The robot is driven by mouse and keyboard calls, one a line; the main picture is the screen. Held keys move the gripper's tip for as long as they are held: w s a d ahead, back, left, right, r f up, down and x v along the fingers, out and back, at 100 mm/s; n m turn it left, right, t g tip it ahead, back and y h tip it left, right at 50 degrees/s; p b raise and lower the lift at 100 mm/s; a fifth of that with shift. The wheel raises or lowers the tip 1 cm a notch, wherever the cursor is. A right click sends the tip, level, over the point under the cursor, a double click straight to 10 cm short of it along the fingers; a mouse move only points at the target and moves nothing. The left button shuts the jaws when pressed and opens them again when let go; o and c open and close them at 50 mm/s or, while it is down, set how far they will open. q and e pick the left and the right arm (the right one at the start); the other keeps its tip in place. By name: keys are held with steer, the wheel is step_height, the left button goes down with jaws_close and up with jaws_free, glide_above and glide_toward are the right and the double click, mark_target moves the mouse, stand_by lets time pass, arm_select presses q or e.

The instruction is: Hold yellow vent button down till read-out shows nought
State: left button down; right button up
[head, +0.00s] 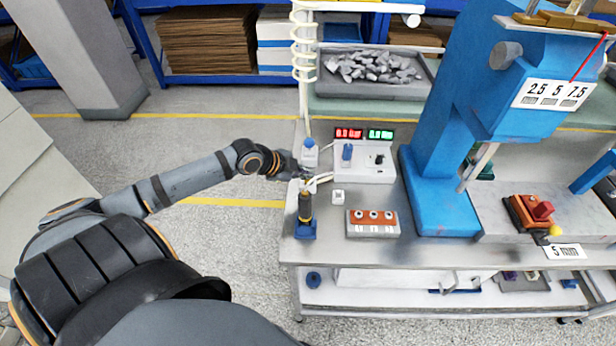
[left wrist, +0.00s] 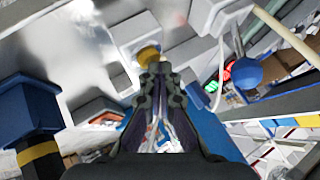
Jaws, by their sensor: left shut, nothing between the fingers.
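The yellow vent button (left wrist: 149,54) shows in the left wrist view on a small pale box (left wrist: 138,30). A small white box (head: 338,196) stands on the bench in the head view, where I cannot make out the yellow button. My left gripper (head: 318,179) is shut and empty, low over the bench beside the white panel box (head: 365,175). In the left wrist view its fingertips (left wrist: 153,68) overlap the button's near edge; I cannot tell whether they touch it. A red read-out (head: 349,134) and a green one (head: 381,134) are lit; their digits are too small to read surely.
A dark tool in a blue stand (head: 305,228) stands close by the left gripper. An orange-topped block (head: 372,223) lies in front. A blue press (head: 430,180) fills the right. A blue-knobbed device (head: 310,150) and a coiled hose (head: 304,50) are behind the gripper.

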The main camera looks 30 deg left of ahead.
arm_select(q)
steer(key=shift+r+p, duration=0.8)
steer(key=shift+r, duration=0.1)
step_height(320, 180, up, 5)
steer(key=p, duration=0.5)
steer(key=shift+r, duration=0.1)
